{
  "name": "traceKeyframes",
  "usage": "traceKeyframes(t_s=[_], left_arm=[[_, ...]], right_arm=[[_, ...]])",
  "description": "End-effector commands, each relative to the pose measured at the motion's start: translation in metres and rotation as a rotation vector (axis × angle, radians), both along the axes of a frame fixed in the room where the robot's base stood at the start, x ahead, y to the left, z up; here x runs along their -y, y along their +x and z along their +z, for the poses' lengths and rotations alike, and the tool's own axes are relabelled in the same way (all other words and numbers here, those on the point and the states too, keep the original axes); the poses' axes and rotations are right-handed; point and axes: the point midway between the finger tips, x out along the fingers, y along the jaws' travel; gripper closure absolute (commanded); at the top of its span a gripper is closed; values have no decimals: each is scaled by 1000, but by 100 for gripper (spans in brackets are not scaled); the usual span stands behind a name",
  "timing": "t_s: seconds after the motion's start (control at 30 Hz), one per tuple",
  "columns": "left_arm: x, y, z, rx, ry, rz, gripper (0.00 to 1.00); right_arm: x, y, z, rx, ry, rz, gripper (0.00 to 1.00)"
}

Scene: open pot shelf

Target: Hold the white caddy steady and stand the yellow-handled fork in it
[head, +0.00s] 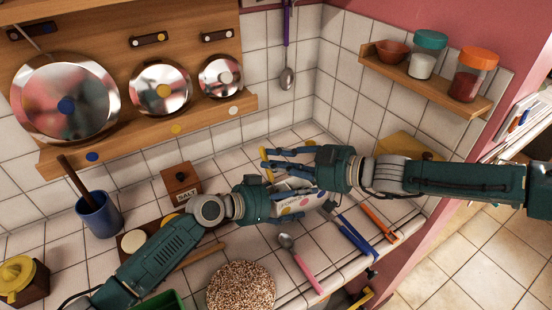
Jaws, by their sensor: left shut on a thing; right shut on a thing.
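The white caddy (290,207), with coloured dots on its side, stands on the tiled counter near the corner. My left gripper (312,190) reaches across it from the left and is shut on it; its fingers hide part of the caddy. That gripper comes in from the right, above and behind the caddy, shut on the fork. The fork's tines are hidden, and I cannot tell whether they are inside the caddy.
A pink-handled spoon (303,268), blue tongs (352,236) and an orange-handled tool (379,222) lie in front and right. A round speckled trivet (241,287) lies at the front. A salt box (181,182) and blue cup (98,216) stand left. A jar shelf (425,86) hangs above right.

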Motion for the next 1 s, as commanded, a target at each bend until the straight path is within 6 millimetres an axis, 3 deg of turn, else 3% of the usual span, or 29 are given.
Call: traceKeyframes(t_s=[1.0], left_arm=[[0, 0, 0, 1, 1, 0, 70]], right_arm=[[0, 0, -20, 0, 0, 0, 100]])
